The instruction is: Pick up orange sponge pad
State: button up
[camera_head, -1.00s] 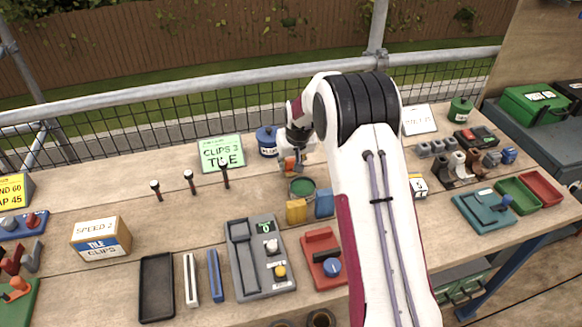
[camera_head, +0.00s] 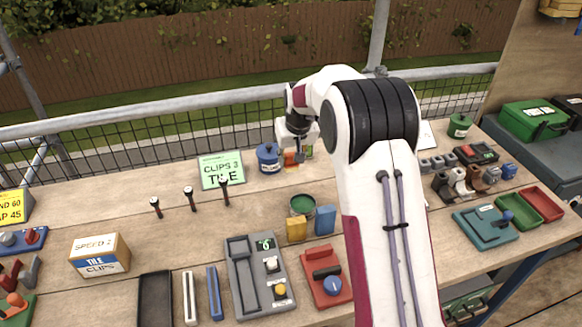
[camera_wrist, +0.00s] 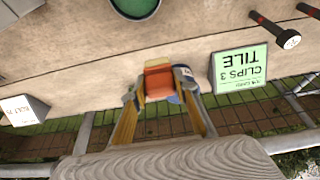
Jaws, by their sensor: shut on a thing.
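The orange sponge pad (camera_wrist: 158,80) is between the fingertips of my gripper (camera_wrist: 160,88) in the wrist view. My gripper is shut on it, one finger on each side. In the head view my gripper (camera_head: 297,156) is near the back of the bench, just right of the blue lidded pot, and the orange pad (camera_head: 291,159) shows small at its tip. The pad appears raised off the wood, though its exact height is hard to tell.
The blue pot (camera_head: 269,158) and green clips sign (camera_head: 222,170) stand left of my gripper. A green-topped cup (camera_head: 303,205), yellow block (camera_head: 296,228) and blue block (camera_head: 325,219) stand in front. A rail and mesh (camera_head: 150,113) run behind the bench.

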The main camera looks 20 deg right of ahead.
jog(key=shift+r, duration=0.6)
